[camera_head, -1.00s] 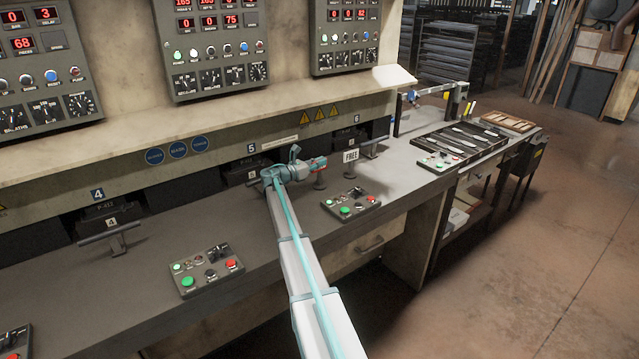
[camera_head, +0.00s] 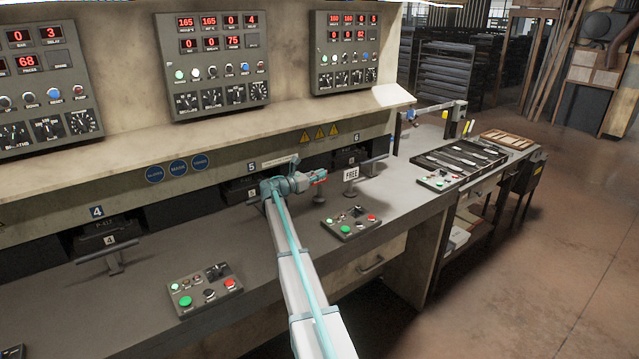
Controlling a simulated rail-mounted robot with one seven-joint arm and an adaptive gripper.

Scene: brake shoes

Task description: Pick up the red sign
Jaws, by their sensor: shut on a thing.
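My gripper (camera_head: 308,182) is over the bench between the stations marked 5 and 6, at the end of my pale arm. It is shut on the red sign (camera_head: 320,177), which shows as a small red piece at the jaws. The sign's face and lettering are too small to read. A small dark stand (camera_head: 319,198) is on the bench just below the jaws. Whether the sign touches this stand is hard to tell. The gripper's fingers are small and partly hidden by its own body.
A white FREE sign (camera_head: 351,174) stands close to the right. Control boxes with buttons (camera_head: 350,222) (camera_head: 205,289) sit on the grey bench (camera_head: 150,270). A press handle (camera_head: 107,253) juts out at station 4. A tray of tools (camera_head: 460,156) lies farther right.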

